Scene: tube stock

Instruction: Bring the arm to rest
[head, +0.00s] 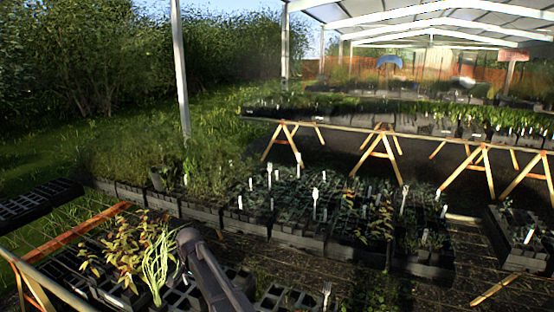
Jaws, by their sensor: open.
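Part of my arm (212,270) shows at the bottom of the head view, left of the middle. It is a dark grey link with a rounded joint at its upper end, slanting down to the right. It overlaps the black plant trays (180,297) in the picture; I cannot tell whether it touches them. My gripper's fingers do not show in this view. No held object is visible.
Reddish-leaved plants (128,250) and a pale green spiky plant (158,258) stand beside the arm on the left. Rows of trays with white labels (315,194) fill the middle. Wooden trestles (383,148) stand behind. An empty tray (40,203) is at far left.

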